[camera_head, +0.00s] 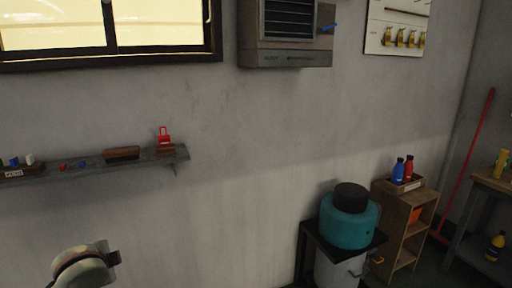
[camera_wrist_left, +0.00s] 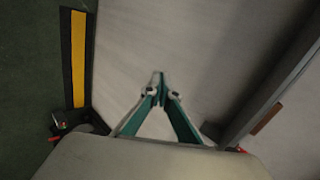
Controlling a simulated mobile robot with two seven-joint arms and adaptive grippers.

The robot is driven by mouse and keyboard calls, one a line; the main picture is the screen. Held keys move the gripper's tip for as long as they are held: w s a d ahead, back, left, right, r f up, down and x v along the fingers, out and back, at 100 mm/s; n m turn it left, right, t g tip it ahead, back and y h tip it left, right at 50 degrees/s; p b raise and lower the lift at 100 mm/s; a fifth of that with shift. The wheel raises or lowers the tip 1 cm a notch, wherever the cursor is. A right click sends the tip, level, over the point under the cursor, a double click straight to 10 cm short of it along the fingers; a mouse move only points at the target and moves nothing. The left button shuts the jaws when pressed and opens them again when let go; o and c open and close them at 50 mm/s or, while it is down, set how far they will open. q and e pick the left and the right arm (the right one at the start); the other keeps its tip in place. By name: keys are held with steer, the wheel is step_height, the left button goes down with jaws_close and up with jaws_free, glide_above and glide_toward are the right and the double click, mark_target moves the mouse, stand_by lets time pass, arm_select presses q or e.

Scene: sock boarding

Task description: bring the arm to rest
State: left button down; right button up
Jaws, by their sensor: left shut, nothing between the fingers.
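My left gripper (camera_wrist_left: 158,80) shows in the left wrist view. Its two green fingers meet at the tips, and nothing is between them. A pale wall or panel surface lies beyond the fingertips. In the head view, a pale rounded part of my arm shows at the lower left, and no gripper fingers can be made out there. My right gripper is in neither view.
A wall shelf (camera_head: 90,166) with small items runs along the left of the head view. A teal tank (camera_head: 348,226) stands on a dark stand. A wooden shelf unit (camera_head: 403,215) holds bottles. A yellow-black floor strip (camera_wrist_left: 78,60) shows in the wrist view.

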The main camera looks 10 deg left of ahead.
arm_select(q)
steer(key=s+d+f+n+g, duration=0.1)
steer(key=s+d+f, duration=0.3)
steer(key=s, duration=0.3)
steer(key=s+d+f+n+h, duration=0.1)
steer(key=s+d+f, duration=0.3)
steer(key=s, duration=0.3)
steer(key=s+d+f+n+g, duration=0.1)
steer(key=s+d+f, duration=0.4)
steer(key=s, duration=0.2)
steer(key=w+d+f+n+t+h, duration=0.1)
steer(key=d+f+n+t+h, duration=0.2)
steer(key=d+f+h, duration=0.4)
steer(key=d+f+t, duration=0.1)
steer(key=d+f, duration=0.5)
steer(key=d, duration=0.2)
steer(key=shift+w+d+f+h, duration=0.25)
steer(key=shift+w+d+h, duration=0.05)
steer(key=shift+w+d, duration=0.1)
steer(key=shift+a, duration=0.1)
